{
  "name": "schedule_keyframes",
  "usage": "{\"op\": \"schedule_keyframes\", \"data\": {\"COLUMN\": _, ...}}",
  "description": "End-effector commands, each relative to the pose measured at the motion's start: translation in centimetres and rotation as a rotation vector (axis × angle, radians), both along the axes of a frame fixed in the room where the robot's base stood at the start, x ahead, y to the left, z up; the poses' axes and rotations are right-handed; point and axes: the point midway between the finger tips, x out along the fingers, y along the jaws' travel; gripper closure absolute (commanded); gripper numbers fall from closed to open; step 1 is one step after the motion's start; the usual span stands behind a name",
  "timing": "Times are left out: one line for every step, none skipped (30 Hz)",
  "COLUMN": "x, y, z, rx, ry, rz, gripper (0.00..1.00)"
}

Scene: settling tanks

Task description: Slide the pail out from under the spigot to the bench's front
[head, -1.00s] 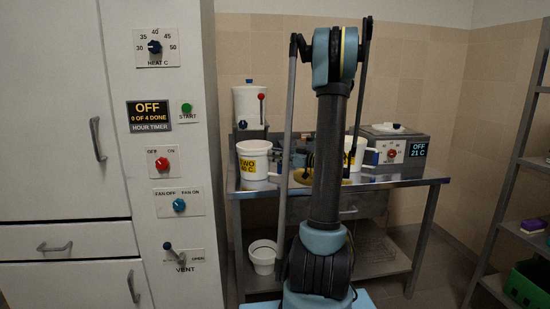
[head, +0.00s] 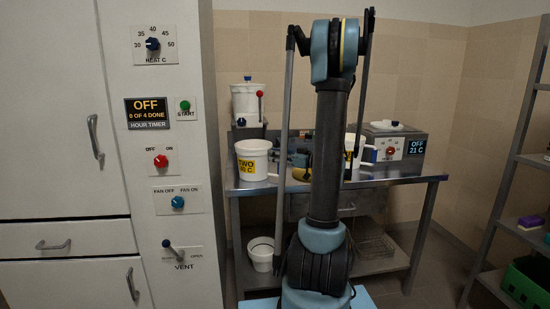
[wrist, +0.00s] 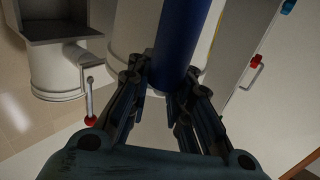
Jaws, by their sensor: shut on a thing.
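A white pail (head: 253,160) with a yellow label reading TWO stands on the left part of the metal bench (head: 400,180). Behind it is a white tank (head: 244,101) with a blue knob on top and a red-tipped lever (head: 260,93). In the wrist view, my gripper (wrist: 166,85) is shut around a dark blue bar (wrist: 176,35). The bar lies in front of a white pail (wrist: 128,35) and looks like its handle; the join is not visible. The tank with its lever (wrist: 89,98) shows at left. In the head view my arm hides the gripper.
Another labelled white pail (head: 351,146) stands partly behind my arm. A grey heater box (head: 402,145) reading OFF 21 C is at the bench's right. A white bucket (head: 261,254) sits on the lower shelf. A tall cabinet (head: 60,120) flanks the left, a shelf rack (head: 508,160) the right.

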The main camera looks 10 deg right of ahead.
Motion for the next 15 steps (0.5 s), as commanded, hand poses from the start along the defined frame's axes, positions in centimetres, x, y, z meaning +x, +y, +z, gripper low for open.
{"op": "schedule_keyframes", "data": {"x": -0.06, "y": -0.01, "z": 0.01, "rx": 0.000, "ry": 0.000, "rz": 0.000, "gripper": 1.00}}
{"op": "schedule_keyframes", "data": {"x": -0.07, "y": -0.01, "z": 0.01, "rx": 0.000, "ry": 0.000, "rz": 0.000, "gripper": 1.00}}
{"op": "schedule_keyframes", "data": {"x": -0.08, "y": -0.01, "z": 0.01, "rx": 0.000, "ry": 0.000, "rz": 0.000, "gripper": 1.00}}
{"op": "schedule_keyframes", "data": {"x": -0.08, "y": -0.01, "z": 0.01, "rx": 0.000, "ry": 0.000, "rz": 0.000, "gripper": 1.00}}
{"op": "schedule_keyframes", "data": {"x": -0.08, "y": -0.01, "z": 0.01, "rx": 0.000, "ry": 0.000, "rz": 0.000, "gripper": 1.00}}
{"op": "schedule_keyframes", "data": {"x": -0.06, "y": 0.00, "z": 0.01, "rx": 0.000, "ry": 0.000, "rz": 0.000, "gripper": 1.00}}
{"op": "schedule_keyframes", "data": {"x": -0.06, "y": 0.00, "z": 0.01, "rx": 0.000, "ry": 0.000, "rz": 0.000, "gripper": 1.00}}
{"op": "schedule_keyframes", "data": {"x": -0.06, "y": 0.00, "z": 0.01, "rx": 0.000, "ry": 0.000, "rz": 0.000, "gripper": 1.00}}
{"op": "schedule_keyframes", "data": {"x": -0.06, "y": 0.00, "z": 0.01, "rx": 0.000, "ry": 0.000, "rz": 0.000, "gripper": 1.00}}
{"op": "schedule_keyframes", "data": {"x": -0.06, "y": 0.00, "z": 0.01, "rx": 0.000, "ry": 0.000, "rz": 0.000, "gripper": 1.00}}
{"op": "schedule_keyframes", "data": {"x": -0.06, "y": 0.00, "z": 0.01, "rx": 0.000, "ry": 0.000, "rz": 0.000, "gripper": 1.00}}
{"op": "schedule_keyframes", "data": {"x": -0.06, "y": 0.00, "z": 0.01, "rx": 0.000, "ry": 0.000, "rz": 0.000, "gripper": 0.80}}
{"op": "schedule_keyframes", "data": {"x": -0.06, "y": 0.00, "z": 0.01, "rx": 0.000, "ry": 0.000, "rz": 0.000, "gripper": 0.73}}
{"op": "schedule_keyframes", "data": {"x": -0.05, "y": 0.00, "z": 0.01, "rx": 0.000, "ry": 0.000, "rz": 0.000, "gripper": 0.66}}
{"op": "schedule_keyframes", "data": {"x": -0.05, "y": 0.00, "z": 0.00, "rx": 0.000, "ry": 0.000, "rz": 0.000, "gripper": 0.57}}
